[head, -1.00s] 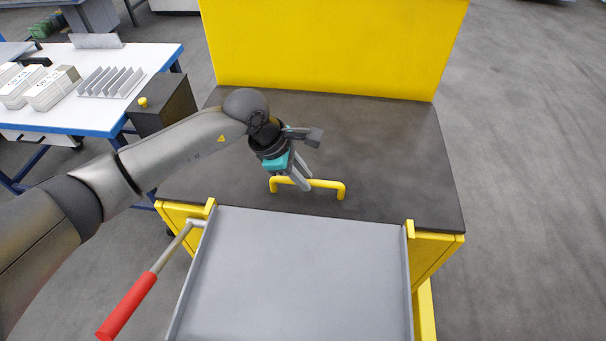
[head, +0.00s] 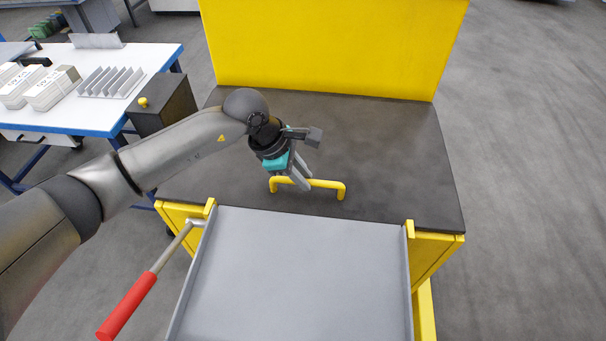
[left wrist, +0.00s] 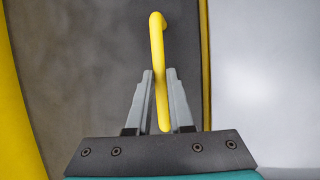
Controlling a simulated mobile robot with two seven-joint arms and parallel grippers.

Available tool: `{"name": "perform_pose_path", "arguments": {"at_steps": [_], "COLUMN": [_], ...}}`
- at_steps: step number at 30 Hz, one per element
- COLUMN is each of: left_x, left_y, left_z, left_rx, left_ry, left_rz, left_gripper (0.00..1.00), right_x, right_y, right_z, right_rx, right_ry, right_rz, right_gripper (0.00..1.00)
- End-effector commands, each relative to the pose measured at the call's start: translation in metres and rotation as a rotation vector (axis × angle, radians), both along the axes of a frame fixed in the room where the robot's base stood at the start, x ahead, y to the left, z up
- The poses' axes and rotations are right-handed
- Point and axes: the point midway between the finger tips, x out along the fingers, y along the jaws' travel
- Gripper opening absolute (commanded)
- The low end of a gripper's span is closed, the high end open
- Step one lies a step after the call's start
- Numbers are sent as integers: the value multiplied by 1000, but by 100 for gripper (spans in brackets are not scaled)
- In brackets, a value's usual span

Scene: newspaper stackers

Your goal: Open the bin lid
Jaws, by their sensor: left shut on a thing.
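The bin lid (head: 390,160) is a flat dark grey panel, lying level and closed on the yellow bin. A yellow bar handle (head: 326,184) stands near its front edge. My left gripper (head: 303,184) is at the left part of this handle. In the left wrist view the gripper (left wrist: 162,100) has its two grey fingers on both sides of the yellow handle (left wrist: 157,45), shut on it. The fingers hide a part of the bar in the head view. My right gripper is not in view.
A grey tray (head: 300,270) lies in front of the lid, with a red-handled lever (head: 128,305) at its left. A tall yellow panel (head: 335,45) stands behind the lid. A blue-edged table (head: 100,115) with paper stacks is at the left. Floor at the right is clear.

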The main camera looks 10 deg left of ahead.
Motion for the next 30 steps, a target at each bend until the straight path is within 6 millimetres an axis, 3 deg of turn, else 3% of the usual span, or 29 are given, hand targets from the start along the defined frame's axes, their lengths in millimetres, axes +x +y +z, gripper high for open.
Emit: {"name": "perform_pose_path", "arguments": {"at_steps": [11,26,30], "left_x": [4,34,45], "left_y": [0,-1,0], "left_z": [15,101,123], "left_rx": [0,-4,-3], "left_ry": [25,249,242], "left_rz": [0,3,1], "left_gripper": [0,0,0], "right_x": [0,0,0], "right_y": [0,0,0], "right_z": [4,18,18], "right_rx": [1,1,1], "right_ry": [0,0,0], "right_rz": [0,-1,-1], "right_gripper": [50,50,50]}}
